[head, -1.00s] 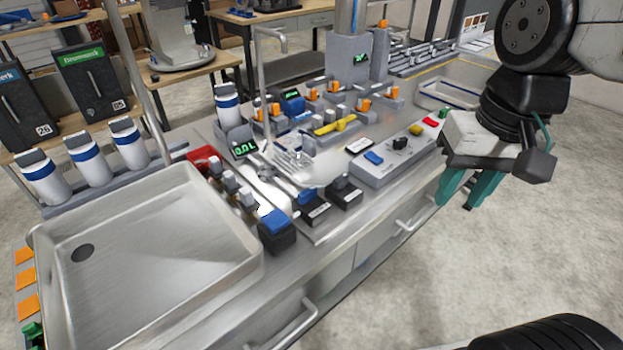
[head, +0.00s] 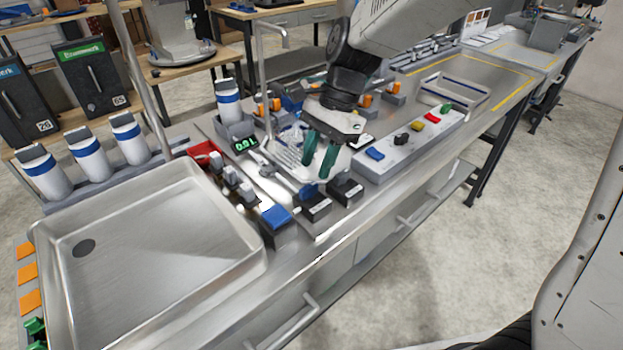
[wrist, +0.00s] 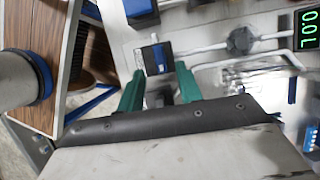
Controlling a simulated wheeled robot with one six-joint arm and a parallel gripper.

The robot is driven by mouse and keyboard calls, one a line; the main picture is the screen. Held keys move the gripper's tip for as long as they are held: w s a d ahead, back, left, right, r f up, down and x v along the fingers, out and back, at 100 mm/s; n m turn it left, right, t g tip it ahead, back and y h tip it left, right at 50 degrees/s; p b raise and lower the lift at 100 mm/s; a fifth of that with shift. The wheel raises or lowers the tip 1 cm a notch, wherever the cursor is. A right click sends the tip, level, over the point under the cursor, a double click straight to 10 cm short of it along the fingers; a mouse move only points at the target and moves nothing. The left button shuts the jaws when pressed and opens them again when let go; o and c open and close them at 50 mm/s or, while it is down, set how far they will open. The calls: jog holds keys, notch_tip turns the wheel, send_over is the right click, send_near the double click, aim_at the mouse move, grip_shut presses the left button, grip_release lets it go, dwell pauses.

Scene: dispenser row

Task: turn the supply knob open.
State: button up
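My gripper (head: 315,168) is over the bench in the head view, its two green fingers apart with nothing between them. Just below the fingers are a small blue-topped knob (head: 308,191) on a black base and a black knob (head: 346,187) beside it, both with white labels. I cannot read the labels, so I cannot tell which is the supply knob. In the wrist view, a blue-and-black block (wrist: 155,58) shows just beyond the gap between the fingertips, apart from them.
A larger blue-topped block (head: 278,222) stands near the bench's front edge, right of the steel sink (head: 150,240). A grey panel with coloured buttons (head: 405,150) lies to the right. A thin steel spout (head: 262,80) rises behind. The floor at right is free.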

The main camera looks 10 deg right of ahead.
aim_at(309, 186)
jog(key=x, duration=0.5)
jog(key=shift+c, duration=0.2)
grip_shut()
